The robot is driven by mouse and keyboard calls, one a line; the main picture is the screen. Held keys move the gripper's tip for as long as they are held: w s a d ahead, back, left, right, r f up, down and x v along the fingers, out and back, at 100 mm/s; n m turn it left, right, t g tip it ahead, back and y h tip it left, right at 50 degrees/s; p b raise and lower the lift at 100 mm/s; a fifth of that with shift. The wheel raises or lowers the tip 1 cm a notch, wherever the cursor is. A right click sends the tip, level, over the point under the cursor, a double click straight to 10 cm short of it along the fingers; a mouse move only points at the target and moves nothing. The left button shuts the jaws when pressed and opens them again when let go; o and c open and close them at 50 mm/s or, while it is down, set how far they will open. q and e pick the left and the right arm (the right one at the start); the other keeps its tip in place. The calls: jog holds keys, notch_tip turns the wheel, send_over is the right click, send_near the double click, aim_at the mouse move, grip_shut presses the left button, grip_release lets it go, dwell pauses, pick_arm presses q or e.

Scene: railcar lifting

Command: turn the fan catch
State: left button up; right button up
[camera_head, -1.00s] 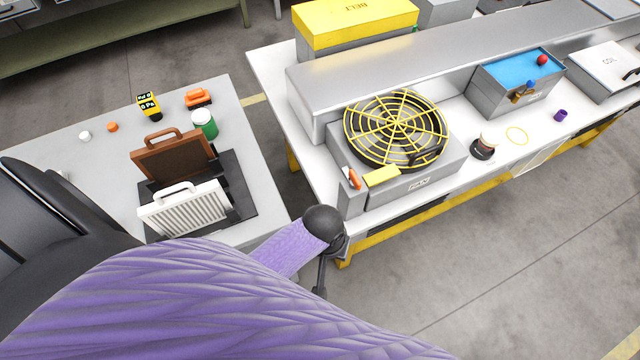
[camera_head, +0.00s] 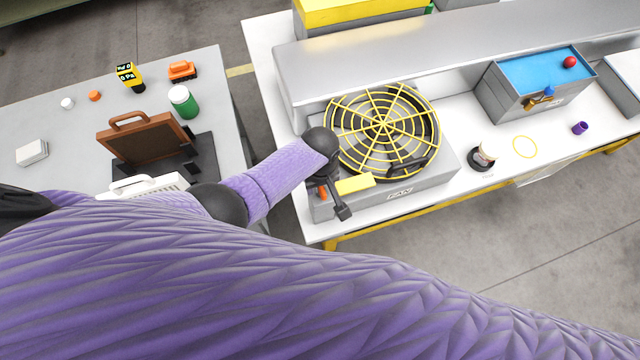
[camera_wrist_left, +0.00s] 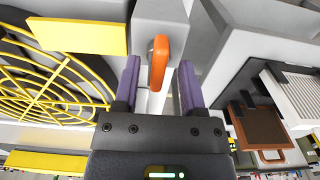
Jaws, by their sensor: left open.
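The fan catch is an orange lever (camera_wrist_left: 159,62) on a grey block (camera_wrist_left: 160,15) beside the fan unit. My right gripper is not in view.
A raised silver duct (camera_head: 430,50) runs behind the fan. A black-based knob (camera_head: 482,155) and a blue-topped box (camera_head: 540,75) stand to the right. The left table holds a brown filter panel (camera_head: 145,143) and a white finned panel (camera_head: 150,186).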

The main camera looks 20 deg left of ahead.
pick_arm(q)
jog(key=shift+s, duration=0.1)
jog(key=shift+d, duration=0.1)
grip_shut()
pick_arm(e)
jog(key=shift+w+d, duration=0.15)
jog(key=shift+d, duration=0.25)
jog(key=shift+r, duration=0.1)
pick_arm(q)
jog(key=m+p, duration=0.1)
jog(key=m, duration=0.2)
jog(key=shift+r+m, duration=0.1)
jog(key=shift+m, duration=0.3)
jog(key=m, duration=0.4)
jog(key=shift+m, duration=0.3)
jog(key=m, duration=0.4)
jog(key=shift+p, duration=0.4)
jog(key=shift+m, duration=2.7)
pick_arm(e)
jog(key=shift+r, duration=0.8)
